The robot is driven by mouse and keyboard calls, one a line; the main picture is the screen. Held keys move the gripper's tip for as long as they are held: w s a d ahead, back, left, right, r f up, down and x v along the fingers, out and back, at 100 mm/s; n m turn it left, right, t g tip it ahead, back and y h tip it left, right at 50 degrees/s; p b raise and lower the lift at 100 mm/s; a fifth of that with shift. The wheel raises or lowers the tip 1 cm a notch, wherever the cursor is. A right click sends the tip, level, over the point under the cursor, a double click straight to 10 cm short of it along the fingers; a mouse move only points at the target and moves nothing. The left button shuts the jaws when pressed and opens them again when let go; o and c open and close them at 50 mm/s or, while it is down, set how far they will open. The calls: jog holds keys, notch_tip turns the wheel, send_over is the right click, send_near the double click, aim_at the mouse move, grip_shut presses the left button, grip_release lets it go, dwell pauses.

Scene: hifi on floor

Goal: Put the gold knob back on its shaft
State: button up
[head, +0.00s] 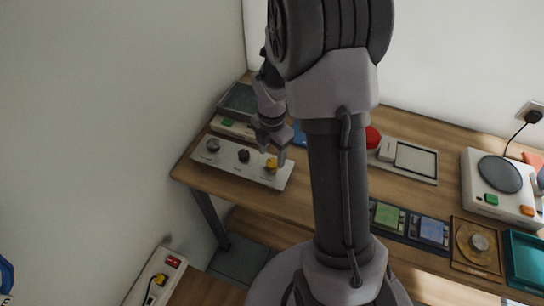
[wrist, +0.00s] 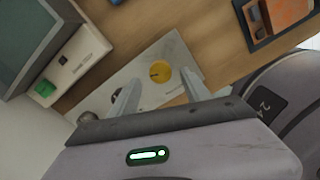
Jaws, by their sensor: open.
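The gold knob (head: 271,165) is at the right end of a pale panel (head: 226,165) on the wooden table. A grey knob (head: 212,145) and a dark knob (head: 243,155) are to its left on the panel. My gripper (head: 271,156) is open just above the gold knob. In the wrist view the gold knob (wrist: 161,73) appears between the fingertips of my gripper (wrist: 160,80), with a gap on each side. The shaft is not visible, and I cannot tell whether the knob is seated on it.
A box with a green button (wrist: 62,72) stands behind the panel. A scale-like device (head: 410,158), a hotplate (head: 500,174), a teal tray (head: 524,258) and coloured modules (head: 388,216) are to the right. A wall is close on the left. A power strip (head: 158,277) is below the table.

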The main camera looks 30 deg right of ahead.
aim_at(272, 163)
jog(key=s+a+r+m+t+p, duration=0.1)
jog(key=a+r+m, duration=0.15)
jog(key=r, duration=0.65)
jog(key=s+a+r+m+t+p, duration=0.15)
jog(key=r+m, duration=0.25)
jog(key=r, duration=0.4)
jog(key=s+a+r+m+t+y, duration=0.1)
jog(key=s+a+r+m+t, duration=0.1)
jog(key=s+a+r+m, duration=0.6)
jog(key=s+a+r+m+t+y, duration=0.15)
jog(key=s+a+m, duration=0.25)
jog(key=s+m, duration=0.5)
notch_tip(272, 163, down, 8)
jog(key=w+m+b, duration=0.2)
jog(key=b, duration=0.6)
jog(key=shift+f, duration=0.15)
jog(key=shift+a+h, duration=0.1)
jog(key=shift+h, duration=0.15)
